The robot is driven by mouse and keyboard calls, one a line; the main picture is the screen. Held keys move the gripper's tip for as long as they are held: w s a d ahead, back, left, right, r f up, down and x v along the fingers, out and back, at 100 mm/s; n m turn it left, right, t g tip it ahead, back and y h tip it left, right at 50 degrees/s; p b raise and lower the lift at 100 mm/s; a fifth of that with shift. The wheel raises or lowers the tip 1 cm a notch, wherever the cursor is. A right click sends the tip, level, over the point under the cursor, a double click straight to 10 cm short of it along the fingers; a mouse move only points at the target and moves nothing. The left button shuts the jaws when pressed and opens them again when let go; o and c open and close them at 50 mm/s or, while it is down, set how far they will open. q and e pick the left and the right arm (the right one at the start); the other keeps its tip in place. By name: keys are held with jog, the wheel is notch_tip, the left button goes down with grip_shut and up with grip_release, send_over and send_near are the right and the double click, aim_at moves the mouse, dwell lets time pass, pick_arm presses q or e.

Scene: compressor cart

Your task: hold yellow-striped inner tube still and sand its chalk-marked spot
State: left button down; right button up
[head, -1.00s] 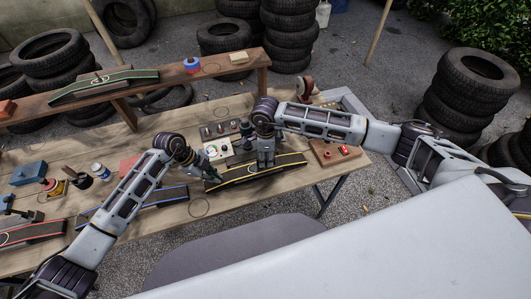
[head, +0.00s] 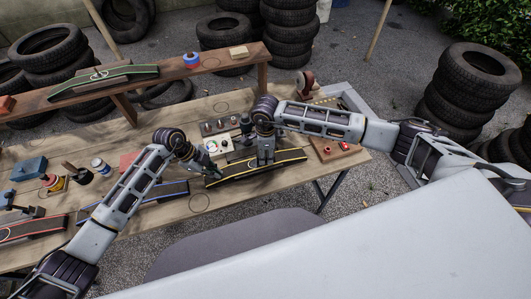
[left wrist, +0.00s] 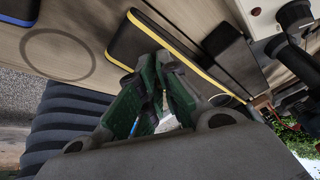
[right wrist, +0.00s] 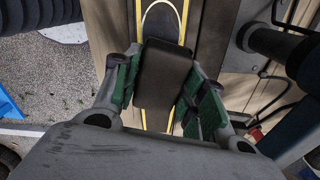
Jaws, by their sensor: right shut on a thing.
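The yellow-striped inner tube (head: 236,175) lies flat and dark near the front edge of the table. It also shows in the right wrist view (right wrist: 182,22), with a pale chalk oval (right wrist: 163,3) on it. My right gripper (head: 266,160) is shut on a dark sanding block (right wrist: 163,75), which is over the tube and covers part of the oval. I cannot tell whether they touch. My left gripper (left wrist: 162,62) has its green fingertips together at the tube's end (left wrist: 143,40). Nothing shows gripped between them, and contact with the tube is unclear.
A control box (head: 219,147) with gauges stands just behind the tube. A blue-striped tube (head: 173,189) lies left, and a wooden board with red parts (head: 326,151) lies right. A raised shelf (head: 150,80) holds a green-striped tube (head: 95,80). Bare tabletop shows around a drawn circle (head: 199,203).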

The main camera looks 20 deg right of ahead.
aim_at(247, 166)
jog(key=shift+f, duration=0.95)
dwell(1.8)
jog(key=shift+a, duration=0.1)
jog(key=shift+a, duration=1.8)
jog(key=shift+s+a+f, duration=0.15)
jog(key=shift+a, duration=1.8)
jog(key=shift+a, duration=0.1)
